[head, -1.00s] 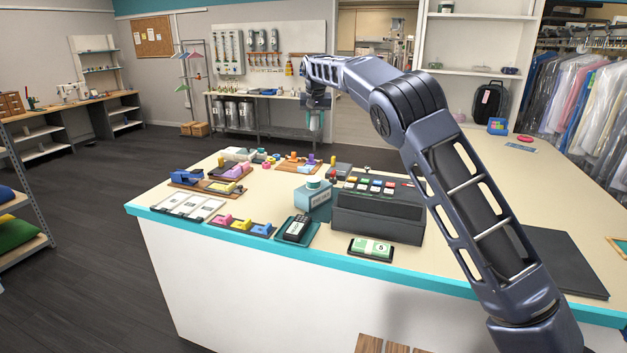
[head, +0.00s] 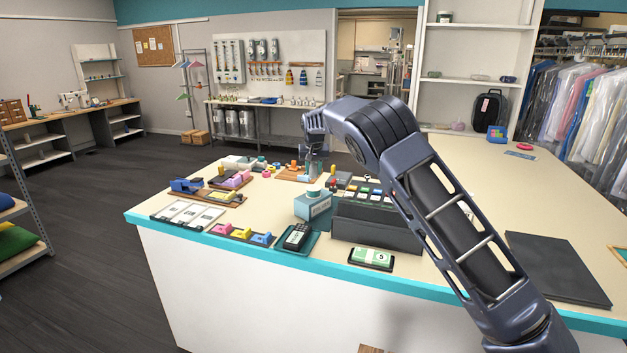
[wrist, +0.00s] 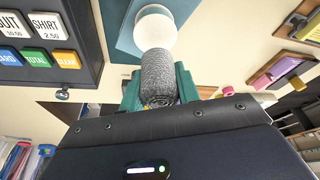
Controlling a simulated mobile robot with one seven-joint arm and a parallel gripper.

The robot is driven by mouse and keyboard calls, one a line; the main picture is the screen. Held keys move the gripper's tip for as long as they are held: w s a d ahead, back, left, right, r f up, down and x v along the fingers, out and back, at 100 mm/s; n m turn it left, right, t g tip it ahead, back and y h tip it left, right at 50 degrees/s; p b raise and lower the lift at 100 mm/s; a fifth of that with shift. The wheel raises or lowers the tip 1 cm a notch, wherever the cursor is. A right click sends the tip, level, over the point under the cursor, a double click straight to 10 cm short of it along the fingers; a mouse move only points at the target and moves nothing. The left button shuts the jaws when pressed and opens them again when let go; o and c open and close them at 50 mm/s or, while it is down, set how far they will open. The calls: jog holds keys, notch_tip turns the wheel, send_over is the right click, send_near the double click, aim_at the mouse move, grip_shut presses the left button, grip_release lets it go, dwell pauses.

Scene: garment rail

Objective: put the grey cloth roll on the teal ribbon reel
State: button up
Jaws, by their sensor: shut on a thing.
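My gripper (wrist: 158,92) is shut on the grey cloth roll (wrist: 158,75), which stands out between its green fingers in the wrist view. In the head view my gripper (head: 314,172) is low over the counter, behind the teal box; the roll is too small to make out there. I cannot pick out the teal ribbon reel for certain; a small teal piece (head: 261,160) sits among the small items at the back of the counter, left of my gripper.
The teal box (head: 313,207) with a round top stands beside the dark cash register (head: 375,228). The register's keys (wrist: 47,30) show at the left in the wrist view. Trays of small coloured items (head: 238,180) lie to the left. The counter's right side is mostly clear.

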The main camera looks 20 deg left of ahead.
aim_at(314, 164)
jog(key=shift+f, duration=2.1)
jog(key=shift+f, duration=0.15)
jog(key=o, duration=0.9)
jog(key=shift+o, duration=0.2)
jog(key=v, duration=1.2)
jog(key=shift+d, duration=0.1)
